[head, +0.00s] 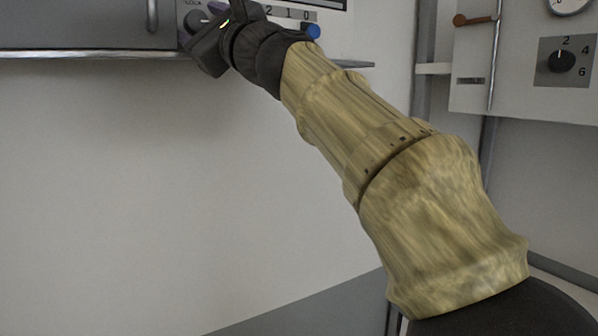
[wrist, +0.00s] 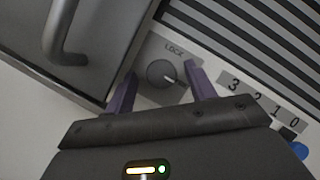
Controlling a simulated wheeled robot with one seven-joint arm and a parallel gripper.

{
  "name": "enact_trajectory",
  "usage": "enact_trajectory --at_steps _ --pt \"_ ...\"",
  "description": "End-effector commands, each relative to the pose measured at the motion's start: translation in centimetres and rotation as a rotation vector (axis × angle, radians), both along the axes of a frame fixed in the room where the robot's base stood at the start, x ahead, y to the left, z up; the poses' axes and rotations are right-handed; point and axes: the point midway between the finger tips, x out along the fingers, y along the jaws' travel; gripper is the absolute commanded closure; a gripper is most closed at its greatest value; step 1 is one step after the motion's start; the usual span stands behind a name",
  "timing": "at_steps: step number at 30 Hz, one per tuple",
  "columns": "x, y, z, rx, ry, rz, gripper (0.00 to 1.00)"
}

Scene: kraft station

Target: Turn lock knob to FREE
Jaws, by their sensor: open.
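The lock knob (wrist: 161,74) is a round dark grey knob with a white pointer line, on a grey plate under the word LOCK in the wrist view. Its pointer aims to the right and slightly down, at a label partly hidden by a finger. My gripper (wrist: 160,88) is open, with one purple finger on each side of the knob. I cannot tell whether the fingers touch it. In the head view the knob (head: 196,20) shows at the top, partly behind my gripper (head: 205,35).
A grey door with a bar handle (wrist: 58,30) is left of the knob. A 3-2-1-0 scale (wrist: 262,103) and a blue knob (wrist: 299,150) are to the right, below a slatted vent (wrist: 255,40). A numbered dial panel (head: 562,61) is at the far right.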

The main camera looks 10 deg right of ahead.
Motion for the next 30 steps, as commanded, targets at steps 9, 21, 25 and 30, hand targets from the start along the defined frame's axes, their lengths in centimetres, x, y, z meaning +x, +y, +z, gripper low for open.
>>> enact_trajectory --at_steps 9,21,25,30 --pt "0.12 -0.33 0.85 -0.323 -0.091 -0.002 0.45" --pt "0.15 -0.47 1.09 -0.650 -0.185 -0.001 0.45" --pt "0.15 -0.46 1.15 -0.745 -0.213 0.000 0.45" --pt "0.14 -0.48 1.27 -0.861 -0.246 0.000 0.45"
